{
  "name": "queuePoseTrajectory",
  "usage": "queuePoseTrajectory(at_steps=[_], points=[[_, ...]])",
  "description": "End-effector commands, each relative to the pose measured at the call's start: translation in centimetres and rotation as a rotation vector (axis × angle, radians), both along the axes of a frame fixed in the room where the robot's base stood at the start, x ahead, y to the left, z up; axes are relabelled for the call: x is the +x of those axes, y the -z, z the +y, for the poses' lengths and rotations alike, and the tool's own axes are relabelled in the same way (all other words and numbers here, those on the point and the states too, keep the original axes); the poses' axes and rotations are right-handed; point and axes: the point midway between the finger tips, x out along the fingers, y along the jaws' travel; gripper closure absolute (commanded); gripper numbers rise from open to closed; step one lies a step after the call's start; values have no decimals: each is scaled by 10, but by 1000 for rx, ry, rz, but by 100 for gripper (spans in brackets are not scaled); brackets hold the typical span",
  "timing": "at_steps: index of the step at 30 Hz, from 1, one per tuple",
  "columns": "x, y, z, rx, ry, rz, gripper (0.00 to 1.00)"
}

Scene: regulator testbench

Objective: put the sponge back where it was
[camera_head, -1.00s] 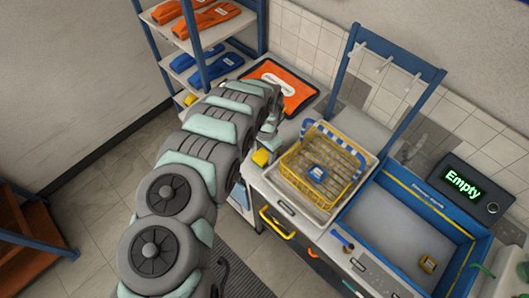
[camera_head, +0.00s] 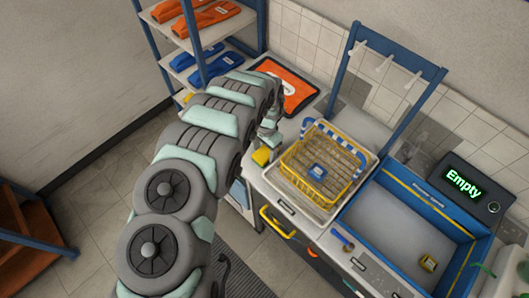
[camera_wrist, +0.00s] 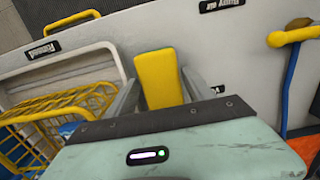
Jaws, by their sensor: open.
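The yellow sponge (camera_head: 261,156) is at the counter's front edge, left of the wire basket, in the head view. In the wrist view the sponge (camera_wrist: 158,78) stands out between the two fingers of my gripper (camera_wrist: 160,84). The fingers are apart, one on each side of it, and a narrow gap shows by the sponge's right side. I cannot tell whether the left finger touches it. In the head view my gripper (camera_head: 268,136) is just above and beside the sponge, partly hidden by my arm.
A yellow wire basket (camera_head: 340,192) sits in a white tray (camera_head: 290,196) right of the sponge. A blue-rimmed basin (camera_head: 400,225) lies further right, and a display (camera_head: 463,183) reads "Empty". An orange mat (camera_head: 290,82) lies behind.

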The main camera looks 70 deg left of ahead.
Motion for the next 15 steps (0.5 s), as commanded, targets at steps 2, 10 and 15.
queuePoseTrajectory(at_steps=[2,10,15], points=[[0,-10,1,2,0,2,39],[2,-46,3,3,-1,1,39],[4,-87,3,2,0,0,39]])
